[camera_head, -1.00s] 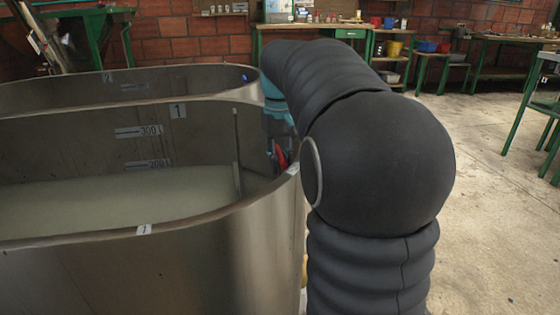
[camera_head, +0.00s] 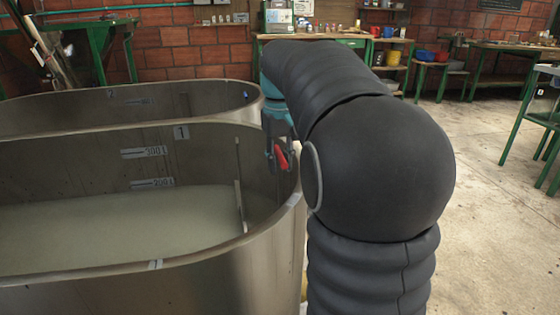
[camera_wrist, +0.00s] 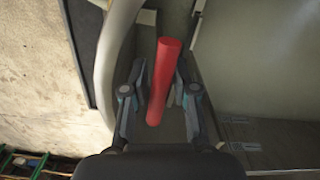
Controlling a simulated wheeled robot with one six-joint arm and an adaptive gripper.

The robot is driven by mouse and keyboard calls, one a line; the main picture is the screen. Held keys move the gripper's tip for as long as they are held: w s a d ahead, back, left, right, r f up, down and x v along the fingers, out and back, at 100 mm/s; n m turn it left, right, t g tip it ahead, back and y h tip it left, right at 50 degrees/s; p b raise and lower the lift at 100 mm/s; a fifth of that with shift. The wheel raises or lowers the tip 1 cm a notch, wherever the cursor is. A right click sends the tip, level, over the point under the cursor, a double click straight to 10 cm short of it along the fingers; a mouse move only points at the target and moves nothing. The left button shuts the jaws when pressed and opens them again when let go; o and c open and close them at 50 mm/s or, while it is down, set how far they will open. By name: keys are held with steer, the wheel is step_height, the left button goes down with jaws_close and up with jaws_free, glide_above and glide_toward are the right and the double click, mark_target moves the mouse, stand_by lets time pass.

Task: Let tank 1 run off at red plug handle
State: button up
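Tank 1 (camera_head: 235,250) is a steel vat with a "1" tag and litre marks on its inner wall. Cloudy liquid (camera_head: 110,232) stands a little below the 200 L mark. The red plug handle (camera_head: 281,156) is near the right end of tank 1, at my gripper (camera_head: 279,158). Finger contact is hard to see. Whatever is below the handle is hidden.
Tank 2 (camera_head: 60,122) stands behind tank 1. The curved tank rim (camera_wrist: 118,60) is left of my gripper in the wrist view. A green workbench (camera_head: 352,43) is at the back. Concrete floor (camera_head: 490,225) is open on the right.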

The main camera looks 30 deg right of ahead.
step_height(320, 180, up, 12)
stand_by(0.6)
stand_by(0.5)
